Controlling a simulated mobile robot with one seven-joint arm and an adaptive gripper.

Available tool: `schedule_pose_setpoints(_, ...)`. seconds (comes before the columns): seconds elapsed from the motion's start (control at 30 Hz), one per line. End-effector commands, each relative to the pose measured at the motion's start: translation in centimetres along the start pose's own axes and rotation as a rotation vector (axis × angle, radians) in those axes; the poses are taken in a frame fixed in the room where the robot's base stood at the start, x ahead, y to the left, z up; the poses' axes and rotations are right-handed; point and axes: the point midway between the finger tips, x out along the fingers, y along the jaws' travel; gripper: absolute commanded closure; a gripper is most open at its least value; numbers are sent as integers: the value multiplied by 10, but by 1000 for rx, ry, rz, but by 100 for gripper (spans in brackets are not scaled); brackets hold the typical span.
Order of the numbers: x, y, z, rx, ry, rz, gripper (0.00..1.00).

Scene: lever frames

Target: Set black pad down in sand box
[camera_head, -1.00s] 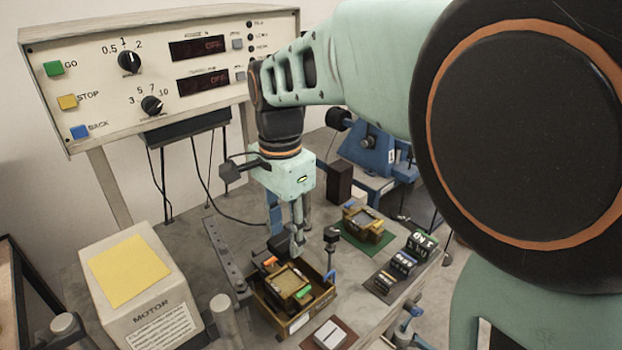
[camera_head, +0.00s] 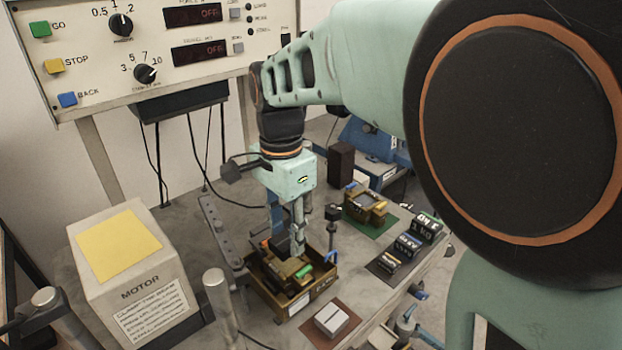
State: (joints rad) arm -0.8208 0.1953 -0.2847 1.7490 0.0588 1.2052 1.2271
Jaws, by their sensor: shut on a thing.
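My gripper (camera_head: 289,243) points down and is shut on a small black pad (camera_head: 281,246), which is partly hidden by the fingers. They are over the far part of a brown open box (camera_head: 313,293), which looks like the sand box. Inside the box lies a tan block with an orange piece (camera_head: 265,244) and a green piece (camera_head: 304,271). I cannot tell whether the pad touches anything in the box.
A brown block sits on a green mat (camera_head: 388,227) to the right. Small dark blocks (camera_head: 408,245) stand near the right table edge. A white block (camera_head: 331,319) lies in front. A motor housing (camera_head: 135,280) and a metal post (camera_head: 220,305) stand left.

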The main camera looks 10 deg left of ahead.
Motion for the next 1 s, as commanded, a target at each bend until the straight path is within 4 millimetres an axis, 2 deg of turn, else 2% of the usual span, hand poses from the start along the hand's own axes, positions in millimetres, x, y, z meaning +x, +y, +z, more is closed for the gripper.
schedule_pose_setpoints(0.5,31,-1,0,1,1,-2,100)
schedule_pose_setpoints(0.97,35,0,0,1,0,-2,100)
schedule_pose_setpoints(1.0,35,0,0,1,0,-2,63)
